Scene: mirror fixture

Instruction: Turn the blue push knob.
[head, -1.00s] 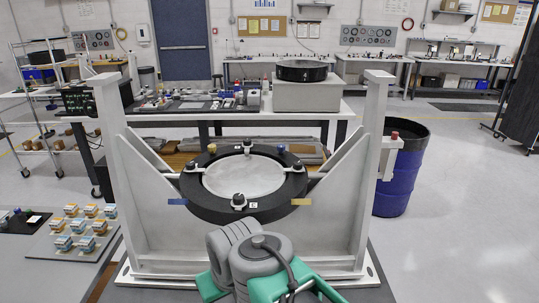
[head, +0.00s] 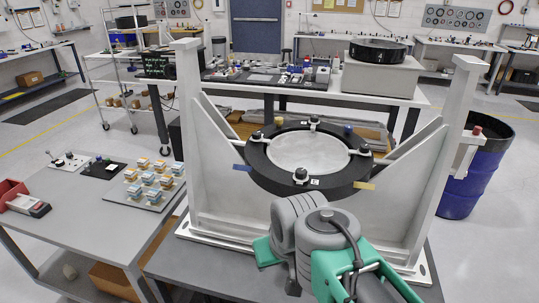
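A round mirror (head: 308,152) lies nearly flat in a thick black ring (head: 270,182), held between the two uprights of a pale grey stand (head: 215,150). Several knobs sit around the ring. The blue knob (head: 348,130) is on the far right part of the rim, small in view. A yellow knob (head: 279,121) is on the far left part, and black knobs, one at the near edge (head: 300,175), sit around the rim. My grey and green arm links rise in front of the stand's near side. My gripper's fingertips do not show.
A blue drum (head: 476,180) stands behind the right upright. A workbench with a grey box (head: 380,76) is behind. Open floor lies at far right.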

